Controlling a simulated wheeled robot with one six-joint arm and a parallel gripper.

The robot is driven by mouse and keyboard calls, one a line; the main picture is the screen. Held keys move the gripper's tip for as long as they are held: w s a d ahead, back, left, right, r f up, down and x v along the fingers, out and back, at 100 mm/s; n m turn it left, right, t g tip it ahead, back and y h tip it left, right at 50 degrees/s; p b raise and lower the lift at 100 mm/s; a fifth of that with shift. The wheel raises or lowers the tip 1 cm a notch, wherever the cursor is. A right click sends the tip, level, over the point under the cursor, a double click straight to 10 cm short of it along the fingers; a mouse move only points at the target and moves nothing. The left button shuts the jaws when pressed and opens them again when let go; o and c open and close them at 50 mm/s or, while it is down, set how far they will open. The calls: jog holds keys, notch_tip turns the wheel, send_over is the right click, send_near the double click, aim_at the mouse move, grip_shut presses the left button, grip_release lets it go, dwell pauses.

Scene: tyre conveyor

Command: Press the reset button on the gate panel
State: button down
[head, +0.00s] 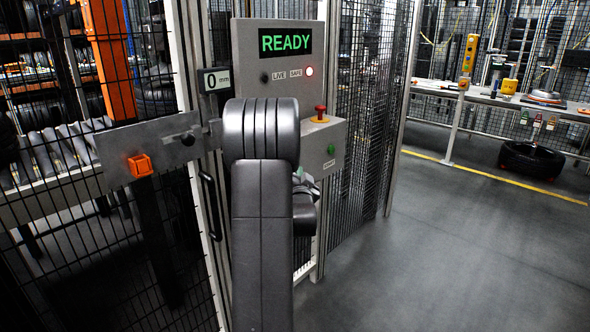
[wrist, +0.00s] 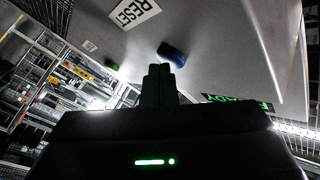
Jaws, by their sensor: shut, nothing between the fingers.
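The gate panel's grey box (head: 322,150) stands under a grey sign (head: 278,38) reading READY. In the wrist view a blue button (wrist: 172,54) sits on the box face (wrist: 215,40) near a RESET label (wrist: 134,12). My gripper (wrist: 160,72) is shut and empty, its fingertips close to the blue button and slightly below it in the picture. I cannot tell whether they touch. A green button (head: 331,149) is on the box too, and a red mushroom button (head: 320,112) is on top. In the head view my arm hides the gripper and blue button.
The lit lamp (head: 309,71) is beside SAFE. A mesh fence and a latch plate (head: 150,152) with an orange piece (head: 139,165) stand left. The floor between is clear.

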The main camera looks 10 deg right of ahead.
jog(key=shift+s+d+b, duration=0.55)
jog(key=shift+s+b, duration=0.15)
jog(key=s+d+b, duration=0.1)
jog(key=s, duration=0.1)
jog(key=s+d+b, duration=0.1)
jog(key=s+d, duration=0.1)
jog(key=shift+b, duration=0.3)
jog(key=shift+w, duration=0.1)
dwell(0.5)
jog(key=p, duration=0.1)
jog(key=w+a+p, duration=0.1)
jog(key=p, duration=0.1)
jog(key=shift+w+r+p, duration=0.2)
jog(key=shift+w+p, duration=0.05)
jog(key=shift+p, duration=0.05)
jog(key=p, duration=0.3)
jog(key=shift+a, duration=0.1)
